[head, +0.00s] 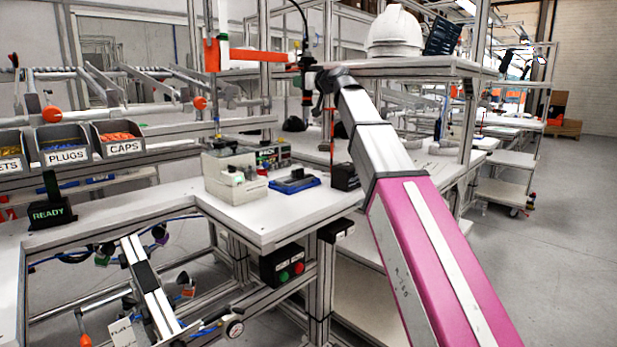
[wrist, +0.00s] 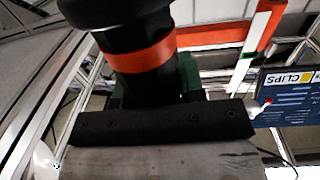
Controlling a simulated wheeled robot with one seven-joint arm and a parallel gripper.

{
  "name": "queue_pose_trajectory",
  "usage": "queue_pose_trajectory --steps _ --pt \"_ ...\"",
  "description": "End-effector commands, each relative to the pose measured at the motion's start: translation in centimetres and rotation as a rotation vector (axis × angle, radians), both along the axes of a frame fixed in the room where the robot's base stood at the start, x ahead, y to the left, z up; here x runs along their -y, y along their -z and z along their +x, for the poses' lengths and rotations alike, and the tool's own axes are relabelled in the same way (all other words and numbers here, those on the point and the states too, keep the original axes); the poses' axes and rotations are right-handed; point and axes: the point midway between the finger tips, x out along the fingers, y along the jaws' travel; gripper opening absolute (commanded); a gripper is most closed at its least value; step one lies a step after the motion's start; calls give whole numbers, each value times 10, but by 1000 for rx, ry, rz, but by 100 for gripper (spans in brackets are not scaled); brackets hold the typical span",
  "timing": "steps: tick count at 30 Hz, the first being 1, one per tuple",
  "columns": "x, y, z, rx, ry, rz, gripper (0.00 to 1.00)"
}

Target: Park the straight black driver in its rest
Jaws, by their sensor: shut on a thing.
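The straight black driver (head: 306,62) hangs upright at the end of my arm in the head view, with a dark cable running up from its top. In the wrist view its thick black body (wrist: 140,78) with an orange band fills the upper middle. My gripper (head: 311,78) is shut on the driver, high above the workbench; its fingers are mostly hidden behind my own parts and the driver. A black block (head: 345,177) stands on the bench's right edge below; I cannot tell whether it is the driver's rest.
A white bench (head: 270,218) carries a beige fixture (head: 234,178) and a blue tray (head: 294,182). An orange bar (head: 250,56) extends left of the driver. A shelf with a white helmet shell (head: 394,35) is close on the right. Labelled bins (head: 62,143) stand left.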

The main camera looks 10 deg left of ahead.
Motion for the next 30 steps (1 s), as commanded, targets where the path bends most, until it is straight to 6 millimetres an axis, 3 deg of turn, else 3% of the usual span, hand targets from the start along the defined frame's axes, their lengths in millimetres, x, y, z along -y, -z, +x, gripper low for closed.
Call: queue_pose_trajectory --steps 30 --pt "92 0 7 1 1 -1 0"
